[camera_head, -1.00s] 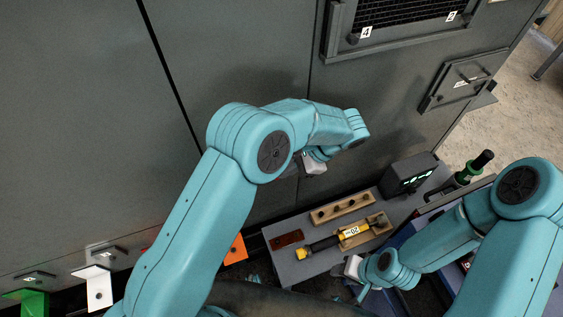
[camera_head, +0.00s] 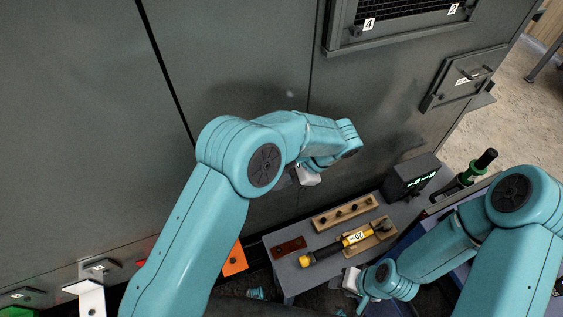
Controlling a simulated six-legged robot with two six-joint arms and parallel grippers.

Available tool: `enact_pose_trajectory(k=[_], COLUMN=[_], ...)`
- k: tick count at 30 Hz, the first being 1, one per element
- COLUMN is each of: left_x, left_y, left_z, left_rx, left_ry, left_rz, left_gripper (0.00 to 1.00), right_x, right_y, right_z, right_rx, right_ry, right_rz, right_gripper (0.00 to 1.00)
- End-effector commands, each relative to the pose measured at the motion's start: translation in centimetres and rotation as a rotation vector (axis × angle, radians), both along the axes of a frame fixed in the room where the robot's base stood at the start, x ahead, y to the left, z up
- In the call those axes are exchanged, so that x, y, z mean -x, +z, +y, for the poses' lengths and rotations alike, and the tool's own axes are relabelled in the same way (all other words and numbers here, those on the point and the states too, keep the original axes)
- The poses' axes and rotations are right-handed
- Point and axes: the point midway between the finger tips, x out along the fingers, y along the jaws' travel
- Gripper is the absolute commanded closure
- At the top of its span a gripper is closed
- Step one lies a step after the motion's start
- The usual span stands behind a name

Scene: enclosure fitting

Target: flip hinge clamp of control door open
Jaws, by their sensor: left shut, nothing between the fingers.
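A small grey door (camera_head: 447,92) is set in the grey enclosure wall at the upper right, with a pale label on it. A dark clamp-like handle (camera_head: 474,76) lies across its face; I cannot tell its exact position. My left gripper (camera_head: 310,178) is shut and empty, in front of the wall above the tool bench, well left of and below the small door. My own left wrist partly hides it. My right gripper (camera_head: 350,281) is low, at the bench's front edge; its fingers are too small and hidden to read.
The grey bench (camera_head: 300,278) holds a yellow-black tool (camera_head: 333,246), a wooden block with holes (camera_head: 344,212), a red-brown block (camera_head: 289,246) and a dark box with green digits (camera_head: 412,178). A green-black tool (camera_head: 476,171) stands at right. A mesh vent (camera_head: 400,12) is above.

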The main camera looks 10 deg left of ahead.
Motion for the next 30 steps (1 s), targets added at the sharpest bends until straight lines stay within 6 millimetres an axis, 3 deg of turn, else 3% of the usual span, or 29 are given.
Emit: enact_pose_trajectory(k=[18, 30], left_x=[-0.1, -1.2], left_y=[0.1, 4.7], left_z=[-0.2, -3.9], left_rx=[-0.001, 0.000], left_ry=[0.000, -0.001], left_rz=[0.000, -0.001], left_gripper=[1.00, 1.00], right_x=[0.0, 0.0], right_y=[-0.1, -0.4], right_z=[0.0, 0.0], right_rx=[0.000, 0.000], right_ry=[0.000, 0.000], right_rz=[0.000, 0.000], right_gripper=[0.57, 0.57])
